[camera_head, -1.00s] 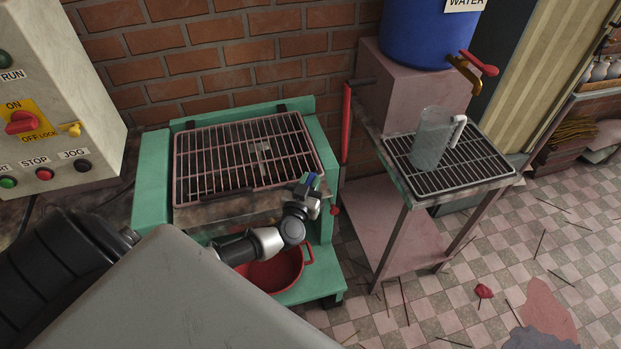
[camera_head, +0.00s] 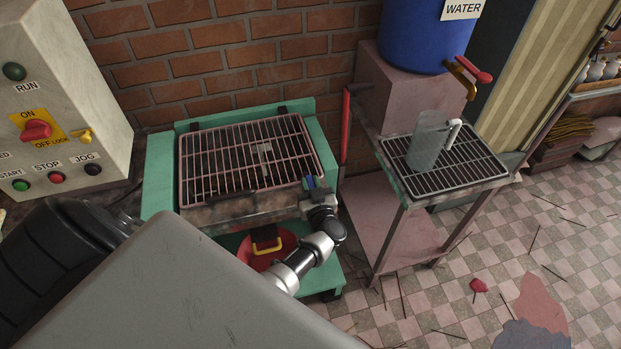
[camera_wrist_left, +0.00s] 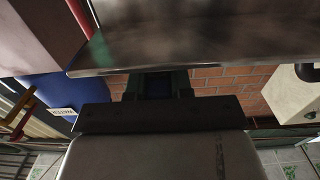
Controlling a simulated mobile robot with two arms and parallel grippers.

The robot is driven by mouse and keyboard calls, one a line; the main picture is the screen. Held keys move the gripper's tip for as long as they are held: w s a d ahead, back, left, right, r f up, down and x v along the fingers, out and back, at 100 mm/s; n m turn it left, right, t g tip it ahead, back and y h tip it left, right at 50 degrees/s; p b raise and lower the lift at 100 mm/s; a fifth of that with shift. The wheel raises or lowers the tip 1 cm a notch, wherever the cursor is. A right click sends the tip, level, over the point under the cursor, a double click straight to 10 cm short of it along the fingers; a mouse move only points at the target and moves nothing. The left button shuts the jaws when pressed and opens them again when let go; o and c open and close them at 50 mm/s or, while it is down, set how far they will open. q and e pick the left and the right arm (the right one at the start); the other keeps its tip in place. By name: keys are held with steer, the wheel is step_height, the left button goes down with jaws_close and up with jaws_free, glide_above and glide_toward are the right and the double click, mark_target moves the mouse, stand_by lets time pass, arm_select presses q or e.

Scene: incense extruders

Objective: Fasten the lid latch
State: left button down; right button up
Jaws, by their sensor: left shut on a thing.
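The grated lid (camera_head: 215,160) lies flat over the green machine (camera_head: 160,180), with a worn metal plate (camera_head: 240,210) along its front edge. My left gripper (camera_head: 314,190) is at the front right corner of the lid, shut on a small part there that I take to be the latch. The gripper hides that part. In the left wrist view the gripper (camera_wrist_left: 160,88) shows in front of me, close under a dark metal plate (camera_wrist_left: 190,35); its fingertips are hard to make out. My right gripper is not in view.
A red pan (camera_head: 255,258) and a yellow handle (camera_head: 267,246) are below the lid's front. A control box (camera_head: 60,100) stands at left. At right, a side table (camera_head: 470,180) holds a clear jug (camera_head: 427,145) below a blue water barrel (camera_head: 425,35). A red lever (camera_head: 346,125) stands between.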

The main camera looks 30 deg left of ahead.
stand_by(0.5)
arm_select(q)
steer(key=c, duration=1)
jaws_free()
